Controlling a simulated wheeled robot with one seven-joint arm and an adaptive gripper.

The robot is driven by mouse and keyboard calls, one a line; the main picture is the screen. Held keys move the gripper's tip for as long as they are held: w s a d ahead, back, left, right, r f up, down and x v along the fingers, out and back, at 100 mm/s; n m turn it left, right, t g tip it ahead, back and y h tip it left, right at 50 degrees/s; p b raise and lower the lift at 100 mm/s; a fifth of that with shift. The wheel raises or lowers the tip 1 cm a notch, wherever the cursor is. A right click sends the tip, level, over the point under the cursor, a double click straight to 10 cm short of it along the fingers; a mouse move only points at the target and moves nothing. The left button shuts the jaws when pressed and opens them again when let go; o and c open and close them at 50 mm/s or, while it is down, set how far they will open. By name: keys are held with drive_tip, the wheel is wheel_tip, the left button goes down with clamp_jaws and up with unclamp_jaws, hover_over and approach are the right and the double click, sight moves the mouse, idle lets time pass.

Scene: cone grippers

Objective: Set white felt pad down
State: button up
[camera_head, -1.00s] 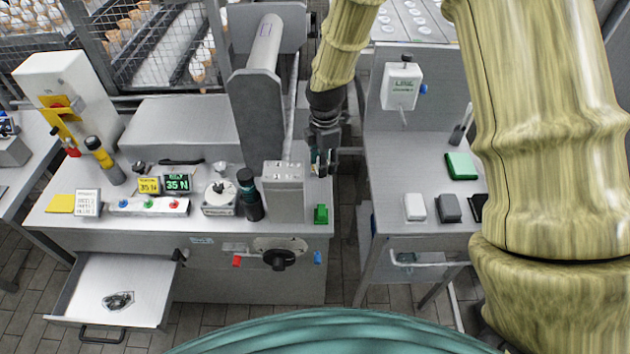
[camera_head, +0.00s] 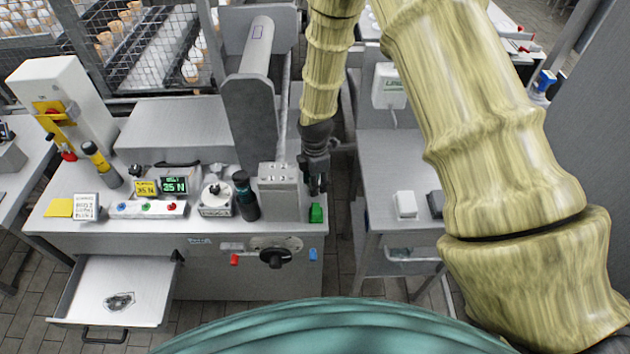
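The fingers are dark and small.
The left bench (camera_head: 120,232) carries a dark bottle (camera_head: 246,195), a dial device (camera_head: 215,197) and a button strip (camera_head: 147,209). Its drawer (camera_head: 75,300) is open. A gap separates bench and right table. A white dispenser box (camera_head: 390,86) hangs behind the right table.

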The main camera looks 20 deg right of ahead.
drive_tip(key=shift+f, duration=0.35)
drive_tip(key=shift+f, duration=0.15)
drive_tip(key=o, duration=0.9)
drive_tip(key=shift+r+b, duration=1.95)
drive_tip(key=shift+r, duration=4.2)
